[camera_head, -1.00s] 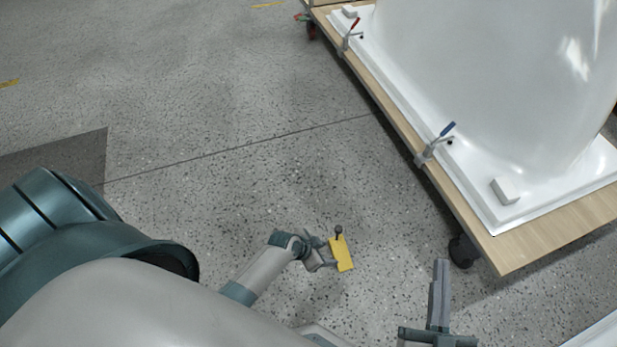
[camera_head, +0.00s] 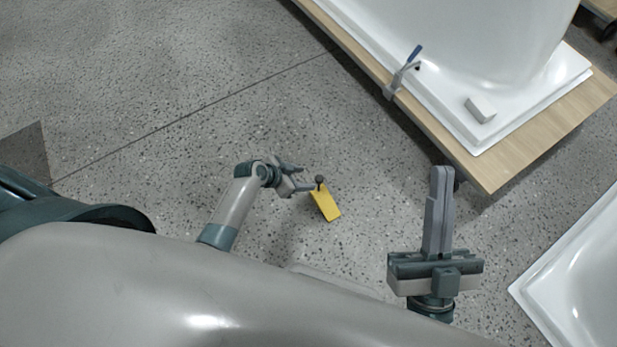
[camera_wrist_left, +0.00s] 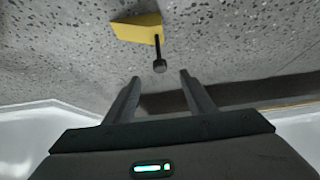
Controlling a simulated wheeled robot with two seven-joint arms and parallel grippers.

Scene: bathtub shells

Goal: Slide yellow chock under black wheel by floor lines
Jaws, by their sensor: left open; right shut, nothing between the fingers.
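The yellow chock (camera_head: 329,206) lies on the speckled floor, with a dark upright handle and round knob (camera_head: 320,180) at one end. My left gripper (camera_head: 307,178) is open beside the knob. In the left wrist view the chock (camera_wrist_left: 136,29) is beyond the open fingers (camera_wrist_left: 160,76), and the knob (camera_wrist_left: 159,66) is centred just past their tips. The black wheel (camera_head: 458,184) is under the cart's near corner, mostly hidden by the cart and my right gripper. My right gripper (camera_head: 442,170) is shut and empty, in front of that corner.
The wooden cart (camera_head: 505,172) carries a white tub shell (camera_head: 478,60) with a blue-handled clamp (camera_head: 405,70) on its edge. Another white shell (camera_head: 585,270) is at the lower right. Floor between chock and cart is clear. A dark floor line (camera_head: 190,115) runs at the left.

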